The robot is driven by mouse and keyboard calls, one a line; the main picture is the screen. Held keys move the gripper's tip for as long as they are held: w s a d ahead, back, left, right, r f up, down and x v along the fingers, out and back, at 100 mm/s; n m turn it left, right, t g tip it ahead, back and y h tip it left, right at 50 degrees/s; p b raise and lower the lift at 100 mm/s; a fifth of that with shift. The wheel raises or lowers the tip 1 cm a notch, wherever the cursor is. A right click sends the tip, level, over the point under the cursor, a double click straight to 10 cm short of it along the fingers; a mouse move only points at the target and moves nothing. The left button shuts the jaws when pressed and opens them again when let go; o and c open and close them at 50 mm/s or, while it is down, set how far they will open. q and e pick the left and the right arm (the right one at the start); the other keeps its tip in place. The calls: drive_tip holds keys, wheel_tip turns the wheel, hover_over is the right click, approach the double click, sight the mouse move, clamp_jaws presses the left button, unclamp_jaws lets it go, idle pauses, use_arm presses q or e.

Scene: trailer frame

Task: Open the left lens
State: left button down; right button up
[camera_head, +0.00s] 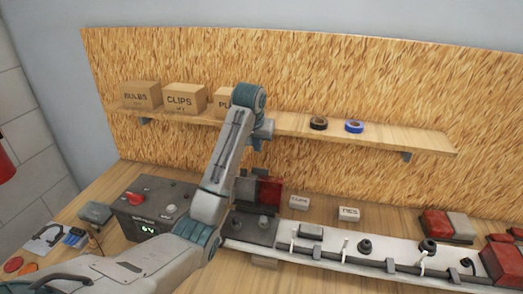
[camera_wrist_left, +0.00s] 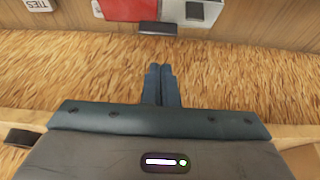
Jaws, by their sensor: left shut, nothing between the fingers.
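The left lamp (camera_head: 247,189) stands at the left end of the trailer frame's pale rail (camera_head: 340,256). It has a grey part and a red lens (camera_head: 270,191). In the left wrist view its red part (camera_wrist_left: 130,9) and a pale part show at the top edge, cut off, with a dark tab below. My left gripper (camera_wrist_left: 160,72) is shut and empty, its fingertips apart from the lamp. In the head view my left arm reaches up above the lamp; its fingers cannot be made out there. My right gripper is in neither view.
A shelf (camera_head: 420,138) holds cardboard boxes (camera_head: 184,98), a black tape roll (camera_head: 319,123) and a blue one (camera_head: 354,126). A control box (camera_head: 150,208) stands left of the rail. Small white boxes (camera_head: 348,214) lie behind it; another red-grey lamp (camera_head: 448,226) is at right.

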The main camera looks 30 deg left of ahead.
use_arm(q)
drive_tip(key=f, duration=0.1)
drive_tip(key=w+d+f+p, duration=0.1)
drive_tip(key=f, duration=0.1)
drive_tip(key=shift+w+d+f, duration=0.1)
drive_tip(key=shift+d, duration=0.05)
drive_tip(key=p+x, duration=0.2)
drive_tip(key=x, duration=0.4)
drive_tip(key=shift+a, duration=0.25)
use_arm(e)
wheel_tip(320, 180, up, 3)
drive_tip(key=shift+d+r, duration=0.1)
use_arm(q)
drive_tip(key=shift+a+f, duration=0.1)
drive_tip(key=shift+f, duration=0.05)
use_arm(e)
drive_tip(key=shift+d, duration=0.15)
